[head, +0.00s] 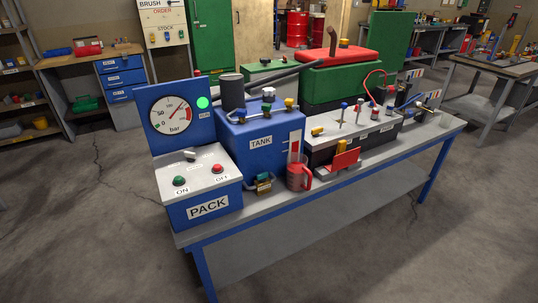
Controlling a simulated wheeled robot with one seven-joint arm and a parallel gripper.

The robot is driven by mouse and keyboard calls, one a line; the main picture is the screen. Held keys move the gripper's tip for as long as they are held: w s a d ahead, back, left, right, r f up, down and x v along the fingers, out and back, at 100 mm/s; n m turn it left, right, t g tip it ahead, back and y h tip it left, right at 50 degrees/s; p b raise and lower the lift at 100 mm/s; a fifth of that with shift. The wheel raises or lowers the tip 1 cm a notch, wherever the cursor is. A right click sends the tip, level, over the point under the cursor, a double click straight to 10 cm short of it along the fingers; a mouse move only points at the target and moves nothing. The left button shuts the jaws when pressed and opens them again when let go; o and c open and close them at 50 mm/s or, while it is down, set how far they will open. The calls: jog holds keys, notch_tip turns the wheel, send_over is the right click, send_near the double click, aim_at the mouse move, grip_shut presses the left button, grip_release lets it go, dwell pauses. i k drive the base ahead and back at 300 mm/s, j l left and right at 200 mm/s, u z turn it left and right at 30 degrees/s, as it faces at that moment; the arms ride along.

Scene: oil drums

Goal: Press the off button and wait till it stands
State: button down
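The off button is the red button (218,169) on the sloped grey top of the blue PACK box (207,208), at the left end of the bench. The word OFF is printed below it. A green button (179,181) marked ON sits to its left, and a grey lever or knob (190,155) sits behind them. Behind the box stands a blue panel with a round bar gauge (170,114). Its needle points up and to the right, though the exact reading is too small to tell. A green lamp (203,103) glows beside the gauge. My gripper is not in view.
The bench (400,150) also carries a blue TANK box (262,141) with valves, a red jug (299,177), a red-and-green machine (340,75) and a row of levers. Shelves and a drawer desk stand behind left. The floor in front is clear.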

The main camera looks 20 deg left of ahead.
aim_at(216, 167)
jog(key=i+j+z, duration=0.15)
jog(key=j+z, duration=0.25)
jog(key=j, duration=0.8)
jog(key=j+z, duration=0.35)
jog(key=j, duration=2.15)
